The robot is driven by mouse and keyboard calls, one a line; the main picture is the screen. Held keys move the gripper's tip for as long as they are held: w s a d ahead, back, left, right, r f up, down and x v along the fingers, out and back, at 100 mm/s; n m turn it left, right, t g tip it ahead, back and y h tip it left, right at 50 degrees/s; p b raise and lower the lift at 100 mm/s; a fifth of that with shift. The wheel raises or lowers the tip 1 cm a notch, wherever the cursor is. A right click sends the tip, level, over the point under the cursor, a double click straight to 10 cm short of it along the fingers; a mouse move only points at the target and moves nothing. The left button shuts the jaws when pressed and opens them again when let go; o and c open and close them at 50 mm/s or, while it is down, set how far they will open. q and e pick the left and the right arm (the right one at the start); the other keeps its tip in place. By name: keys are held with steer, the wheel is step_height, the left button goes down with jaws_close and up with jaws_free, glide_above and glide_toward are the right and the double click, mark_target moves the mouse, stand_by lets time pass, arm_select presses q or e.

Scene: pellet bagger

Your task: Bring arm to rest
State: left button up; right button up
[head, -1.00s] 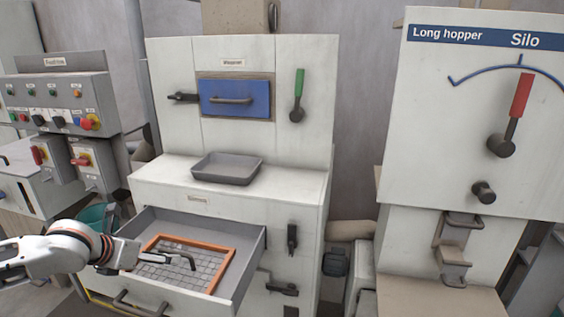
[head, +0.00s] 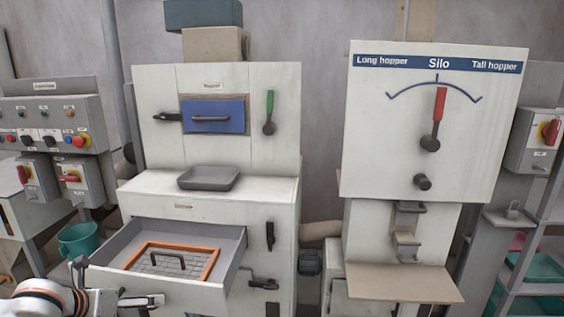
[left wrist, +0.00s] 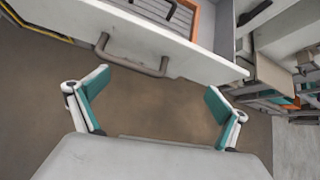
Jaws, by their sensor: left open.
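My left arm comes in at the lower left of the head view. Its gripper (head: 140,299) is in front of the pulled-out drawer (head: 205,294), near the drawer front. In the left wrist view the two fingers of the left gripper (left wrist: 158,108) are spread wide with nothing between them. The drawer's bar handle (left wrist: 132,58) lies beyond the fingertips, apart from them. An orange-framed screen with a dark handle (head: 212,262) lies inside the open drawer. My right gripper is in neither view.
A grey tray (head: 209,186) sits on the cabinet ledge above the drawer. A silo panel (head: 420,150) with a red-gripped lever (head: 440,105) stands at right. A control box (head: 55,124) and a teal bucket (head: 80,238) are at left. Floor shows below the drawer.

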arm_select(q)
steer(key=s+d+f+n+h, duration=0.25)
steer(key=d+f+n, duration=0.35)
steer(key=d, duration=0.3)
steer(key=s+d+f+n+h, duration=0.1)
steer(key=s+d+f+n, duration=0.3)
steer(key=d+f+n, duration=0.35)
steer(key=s+d+f+n+y, duration=0.1)
steer(key=s+f+n, duration=0.4)
steer(key=s+n, duration=0.3)
steer(key=s+d+f+n+t+y, duration=0.1)
steer(key=s+f+n, duration=0.5)
steer(key=s+n, duration=0.2)
steer(key=shift+s+d+n+t+y, duration=0.15)
steer(key=shift+d+n+t+y, duration=0.15)
steer(key=shift+n, duration=0.45)
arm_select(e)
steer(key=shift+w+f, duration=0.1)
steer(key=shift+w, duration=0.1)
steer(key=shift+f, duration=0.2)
